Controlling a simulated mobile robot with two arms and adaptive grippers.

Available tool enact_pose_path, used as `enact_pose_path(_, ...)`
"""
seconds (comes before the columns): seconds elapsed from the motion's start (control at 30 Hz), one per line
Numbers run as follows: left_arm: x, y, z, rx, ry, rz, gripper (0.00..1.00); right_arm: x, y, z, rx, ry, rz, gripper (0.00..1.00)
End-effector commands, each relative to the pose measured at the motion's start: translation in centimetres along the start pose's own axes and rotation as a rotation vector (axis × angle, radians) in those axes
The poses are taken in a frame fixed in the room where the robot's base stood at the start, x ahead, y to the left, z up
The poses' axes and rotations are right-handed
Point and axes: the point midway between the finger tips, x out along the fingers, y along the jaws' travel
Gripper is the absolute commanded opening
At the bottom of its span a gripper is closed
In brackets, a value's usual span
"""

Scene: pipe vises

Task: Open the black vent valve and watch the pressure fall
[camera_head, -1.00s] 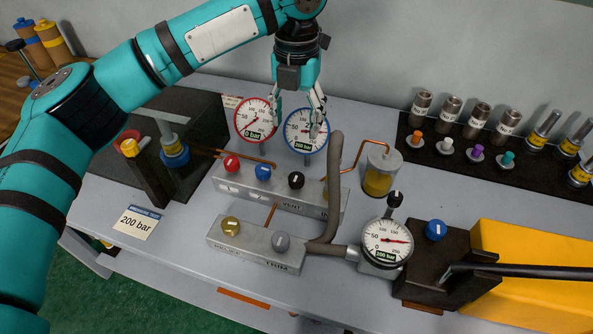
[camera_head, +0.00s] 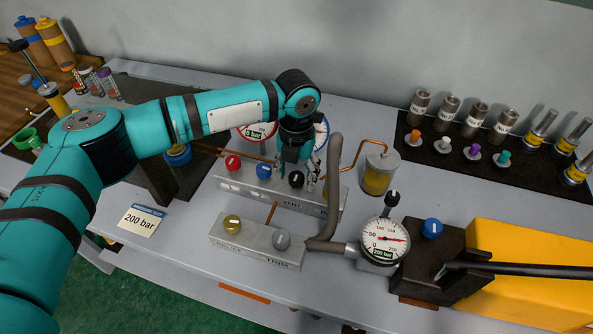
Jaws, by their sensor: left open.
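The black vent valve knob (camera_head: 296,180) sits at the right end of the rear grey manifold block (camera_head: 318,204), after a red knob (camera_head: 233,162) and a blue knob (camera_head: 263,171). My left gripper (camera_head: 297,185) is open and points down at the black knob, with its fingers on either side of it. I cannot tell whether they touch it. My right gripper is not in view.
A thick grey hose (camera_head: 333,190) rises close right of my left gripper. A glass cup with yellow fluid (camera_head: 378,175) stands beyond it.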

Motion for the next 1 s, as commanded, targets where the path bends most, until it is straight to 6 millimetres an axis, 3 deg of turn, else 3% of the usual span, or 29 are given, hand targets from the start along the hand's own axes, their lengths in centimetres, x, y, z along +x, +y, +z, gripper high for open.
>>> enact_pose_path(0.2, 0.0, 0.0, 0.0, 0.0, 0.0, 0.0, 0.54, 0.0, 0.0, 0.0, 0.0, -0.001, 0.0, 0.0)
enact_pose_path(0.6, 0.0, 0.0, 0.0, 0.0, 0.0, 0.001, 0.02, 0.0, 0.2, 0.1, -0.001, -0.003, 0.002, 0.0)
enact_pose_path(1.0, -0.3, 0.0, 0.0, -0.078, 0.002, -0.001, 0.02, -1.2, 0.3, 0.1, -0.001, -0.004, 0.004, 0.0)
